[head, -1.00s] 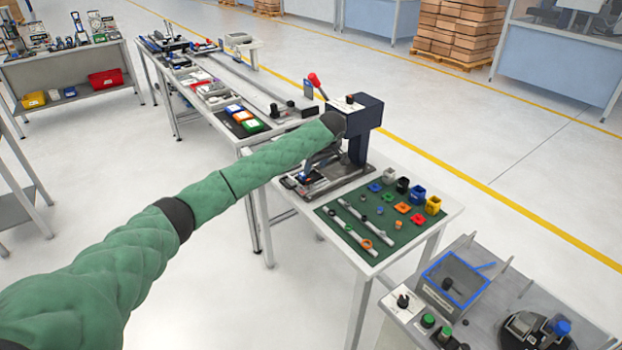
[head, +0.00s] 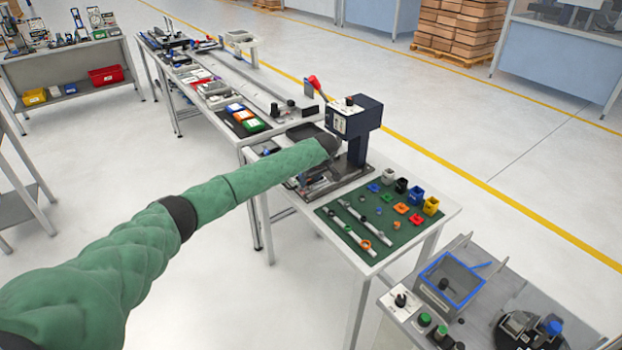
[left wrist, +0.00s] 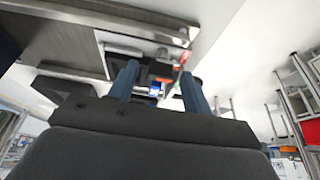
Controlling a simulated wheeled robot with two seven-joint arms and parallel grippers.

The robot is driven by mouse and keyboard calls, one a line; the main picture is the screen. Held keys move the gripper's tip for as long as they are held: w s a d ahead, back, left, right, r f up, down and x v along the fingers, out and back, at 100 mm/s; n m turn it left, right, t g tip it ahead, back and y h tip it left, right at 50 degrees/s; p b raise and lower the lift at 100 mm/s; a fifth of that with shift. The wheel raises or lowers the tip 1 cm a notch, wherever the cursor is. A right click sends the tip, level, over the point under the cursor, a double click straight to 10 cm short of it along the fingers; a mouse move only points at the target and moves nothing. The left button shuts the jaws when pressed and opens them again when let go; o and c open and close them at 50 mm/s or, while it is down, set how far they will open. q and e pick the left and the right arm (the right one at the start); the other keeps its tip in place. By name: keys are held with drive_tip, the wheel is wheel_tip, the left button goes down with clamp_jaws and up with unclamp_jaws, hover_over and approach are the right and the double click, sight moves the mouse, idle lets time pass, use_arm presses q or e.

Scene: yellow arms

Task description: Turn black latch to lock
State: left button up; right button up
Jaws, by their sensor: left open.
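My left arm reaches from the lower left of the head view to the dark blue press (head: 357,118) on the workbench. Its hand is mostly hidden there behind the green sleeve. In the left wrist view my left gripper (left wrist: 157,72) has its two blue fingers apart, with nothing seen held between them. Small black, blue and orange parts show beyond the fingertips, apparently out of their grasp. I cannot tell for certain which part is the black latch. My right gripper is not in view.
A green mat (head: 345,228) with several coloured blocks and rods lies on the bench right of the press. A grey station (head: 400,318) with knobs and a blue-rimmed box (head: 452,279) stands lower right. A red-tipped lever (head: 315,82) rises behind the press.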

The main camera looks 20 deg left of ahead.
use_arm(q)
drive_tip(key=c, duration=1)
